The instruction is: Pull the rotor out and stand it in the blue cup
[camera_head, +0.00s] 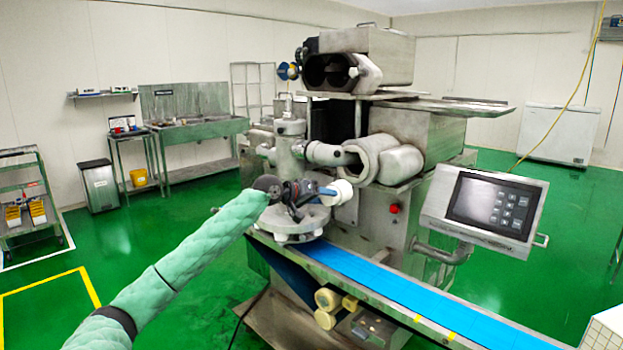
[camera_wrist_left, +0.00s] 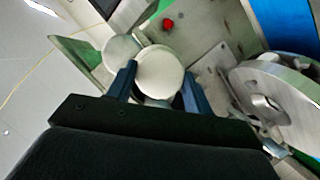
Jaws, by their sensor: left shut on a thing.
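The rotor (camera_head: 343,191) is a white, rounded piece in front of the encrusting machine, above and to the right of the round metal plate. My left gripper (camera_head: 326,192) is shut on it, with blue fingers. In the left wrist view the rotor's round white face (camera_wrist_left: 160,73) sits between the two fingers of my left gripper (camera_wrist_left: 159,86), with another white rounded part behind it at the upper left. Whether the rotor still touches the machine cannot be told. No blue cup can be made out. My right gripper is not in view.
The round metal plate (camera_head: 294,223) lies under my left gripper. A blue conveyor belt (camera_head: 400,287) runs to the lower right. A control panel (camera_head: 487,203) stands at the right. A red button (camera_head: 394,208) is on the machine body. Green floor is open at the left.

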